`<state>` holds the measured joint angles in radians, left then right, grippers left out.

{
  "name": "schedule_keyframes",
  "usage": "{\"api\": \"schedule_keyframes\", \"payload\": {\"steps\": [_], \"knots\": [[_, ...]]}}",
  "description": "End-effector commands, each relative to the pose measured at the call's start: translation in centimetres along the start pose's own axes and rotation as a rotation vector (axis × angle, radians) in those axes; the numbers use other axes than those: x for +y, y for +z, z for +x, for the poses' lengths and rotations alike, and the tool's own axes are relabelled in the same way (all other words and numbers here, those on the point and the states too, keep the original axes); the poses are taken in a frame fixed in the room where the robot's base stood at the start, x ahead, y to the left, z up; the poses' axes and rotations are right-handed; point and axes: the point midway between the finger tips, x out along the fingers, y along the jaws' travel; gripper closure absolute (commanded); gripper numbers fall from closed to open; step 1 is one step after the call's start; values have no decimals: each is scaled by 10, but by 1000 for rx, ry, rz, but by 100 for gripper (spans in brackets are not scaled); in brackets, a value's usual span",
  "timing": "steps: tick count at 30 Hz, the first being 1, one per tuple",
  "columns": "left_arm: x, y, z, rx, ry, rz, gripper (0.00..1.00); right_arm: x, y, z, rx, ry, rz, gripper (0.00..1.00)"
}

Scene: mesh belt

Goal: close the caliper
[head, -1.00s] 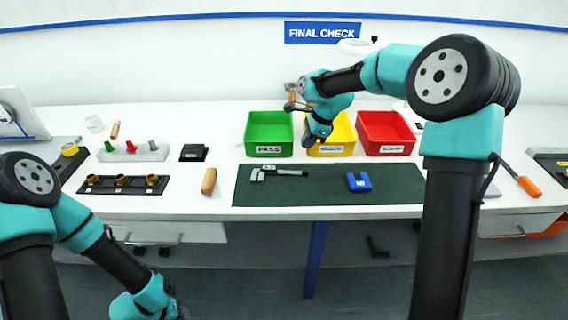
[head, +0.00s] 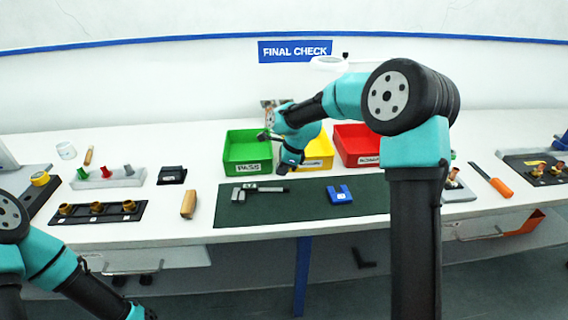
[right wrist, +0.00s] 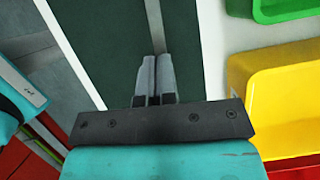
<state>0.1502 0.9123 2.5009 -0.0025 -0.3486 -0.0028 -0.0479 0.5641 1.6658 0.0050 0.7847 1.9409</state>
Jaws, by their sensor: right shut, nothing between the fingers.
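The grey caliper (head: 248,190) lies flat on the dark green mat (head: 290,205), its jaws at the left end and its dark bar reaching right. The gap between its jaws is too small to judge. In the right wrist view, a grey strip (right wrist: 154,22), apparently the bar, runs up from the fingertips. My right gripper (right wrist: 157,58) is shut and empty, above the mat. In the head view it hangs (head: 284,169) in front of the bins, near the bar's right end; I cannot tell whether it touches. My left arm is low at the left, its gripper beyond the lower edge.
A blue U-shaped block (head: 339,196) lies on the mat right of the caliper. Green (head: 232,150), yellow (head: 322,163) and red (head: 368,162) bins stand behind the mat. A wooden block (head: 188,204) lies left of it. The mat's front half is clear.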

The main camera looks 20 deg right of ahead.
Motion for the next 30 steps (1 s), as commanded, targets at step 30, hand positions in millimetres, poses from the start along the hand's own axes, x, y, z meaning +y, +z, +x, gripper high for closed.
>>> {"api": "schedule_keyframes", "payload": {"steps": [30], "knots": [[0,0,0,0,0,0,57,0,38,69,0,0,-1,100]]}}
